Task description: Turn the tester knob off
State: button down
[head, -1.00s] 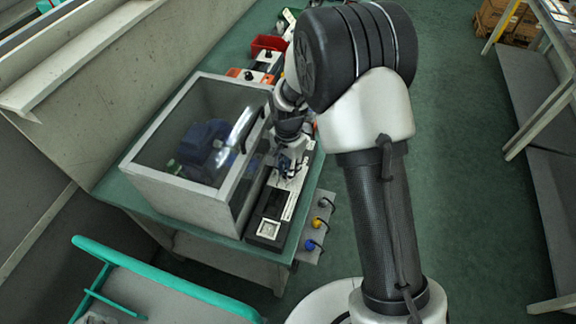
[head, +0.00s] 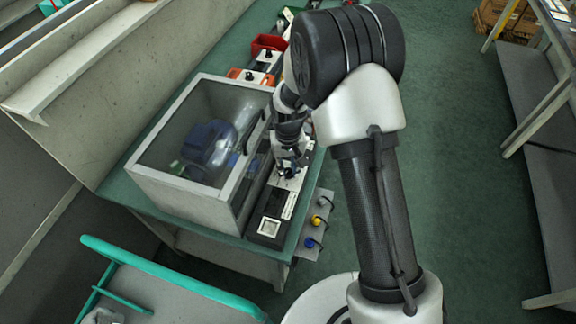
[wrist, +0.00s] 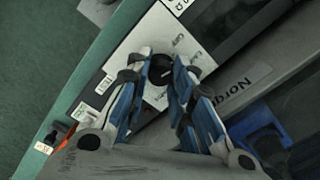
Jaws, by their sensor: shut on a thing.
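The tester (head: 266,228) is a long black and white box on the green bench, beside the clear-lidded enclosure. Its knob (wrist: 160,69) is a black round knob with a light pointer line, set on the white panel (wrist: 118,78). My gripper (wrist: 161,75) is over the panel with its blue-padded fingers on either side of the knob, shut on it. In the head view my gripper (head: 289,168) reaches down onto the tester, and the knob is hidden there. The panel lettering around the knob is too small to read surely.
The enclosure (head: 232,187) stands close left of the tester, with a blue pump (head: 208,146) inside. A grey plate with coloured plugs (head: 316,221) hangs at the bench's right edge. A red bin (head: 268,44) sits farther back. Green floor to the right is clear.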

aim_at(288, 170)
jog(key=shift+n, duration=1.6)
jog(key=c, duration=1.4)
grip_release()
jog(key=shift+o, duration=0.2)
notch_tip(288, 170, up, 12)
